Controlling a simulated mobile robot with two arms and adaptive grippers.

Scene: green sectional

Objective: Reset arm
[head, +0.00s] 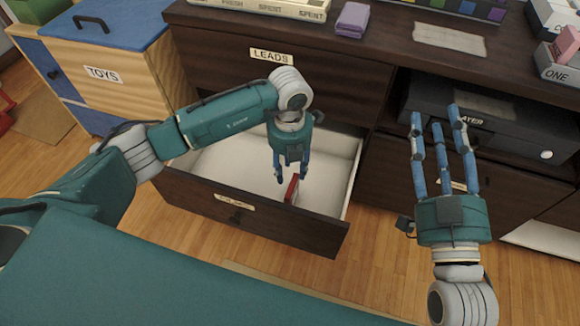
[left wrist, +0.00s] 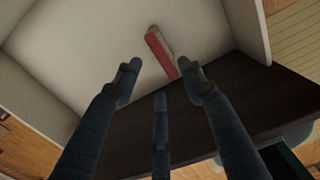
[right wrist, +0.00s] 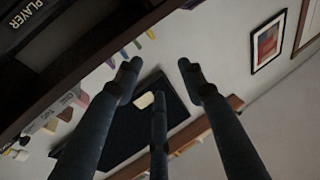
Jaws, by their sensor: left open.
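My left gripper (head: 290,174) hangs down over an open drawer (head: 340,185) of the dark brown cabinet. It is open, with nothing between its fingers. A red and white object (head: 292,188) lies in the drawer by the left fingertips; it also shows in the left wrist view (left wrist: 162,52), just past the fingertips (left wrist: 160,85). My right gripper (head: 440,125) points up and away at the right, in front of the shelf with the player (head: 490,118). Its fingers are spread apart and empty; the right wrist view shows the same fingers (right wrist: 160,85) against a wall.
A wooden toy box (head: 125,80) with a blue lid stands at the left. The cabinet top holds a purple block (head: 352,19), a flat card (head: 450,38) and a white tray (head: 270,8). Closed drawers flank the open one. Bare wood floor (head: 190,228) lies in front.

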